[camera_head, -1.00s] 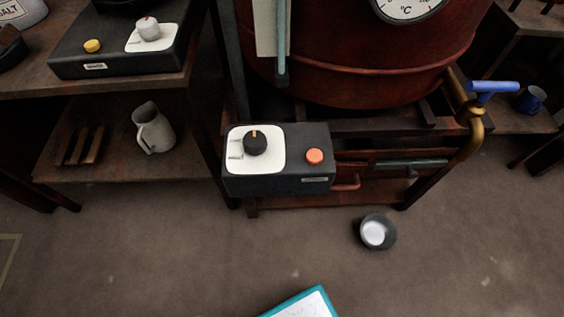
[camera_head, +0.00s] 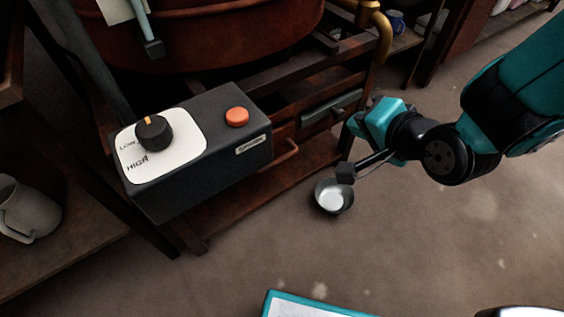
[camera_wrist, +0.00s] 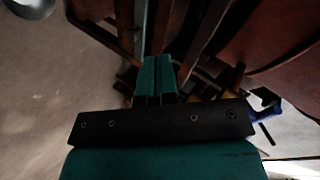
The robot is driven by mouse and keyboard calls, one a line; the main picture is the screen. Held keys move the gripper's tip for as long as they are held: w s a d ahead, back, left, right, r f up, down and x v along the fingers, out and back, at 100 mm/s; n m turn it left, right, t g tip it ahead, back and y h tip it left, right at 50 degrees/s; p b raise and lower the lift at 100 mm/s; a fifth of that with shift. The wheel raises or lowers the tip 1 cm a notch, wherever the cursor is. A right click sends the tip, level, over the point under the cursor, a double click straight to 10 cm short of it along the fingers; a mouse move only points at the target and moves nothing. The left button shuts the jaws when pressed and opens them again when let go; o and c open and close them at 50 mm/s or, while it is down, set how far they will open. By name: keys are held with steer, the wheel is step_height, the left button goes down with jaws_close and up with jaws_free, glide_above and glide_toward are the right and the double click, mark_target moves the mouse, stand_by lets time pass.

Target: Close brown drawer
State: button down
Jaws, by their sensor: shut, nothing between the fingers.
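A brown drawer front (camera_head: 292,136) with a copper-coloured handle (camera_head: 285,158) shows low in the wooden frame under the vat. The black control box partly covers it, and how far it stands out is unclear. My gripper (camera_head: 357,123) is to the right of this front, by the end of a grey-green bar (camera_head: 332,108); contact cannot be told. In the wrist view its teal fingers (camera_wrist: 155,78) are together with nothing between them. Dark wooden beams show beyond the fingertips there.
The black control box (camera_head: 205,180), with a knob and orange button, juts out left of my gripper. A metal bowl (camera_head: 334,196) is on the floor below my wrist. A brass pipe (camera_head: 383,35) comes down behind it. The floor in front is mostly clear.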

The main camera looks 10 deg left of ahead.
step_height(320, 180, down, 10)
steer(key=s+a+r+m+t+y+b, duration=0.1)
steer(key=a+m+t+y+b, duration=0.1)
steer(key=b, duration=0.2)
steer(key=m+t+y, duration=0.1)
steer(key=y, duration=0.3)
glide_toward(278, 136)
steer(key=x, duration=0.6)
steer(key=shift+a+f, duration=0.15)
steer(key=shift+f, duration=0.15)
steer(key=shift+w+a+r, duration=0.15)
steer(key=shift+w+a, duration=0.25)
steer(key=shift+a, duration=0.05)
steer(key=shift+w, duration=0.1)
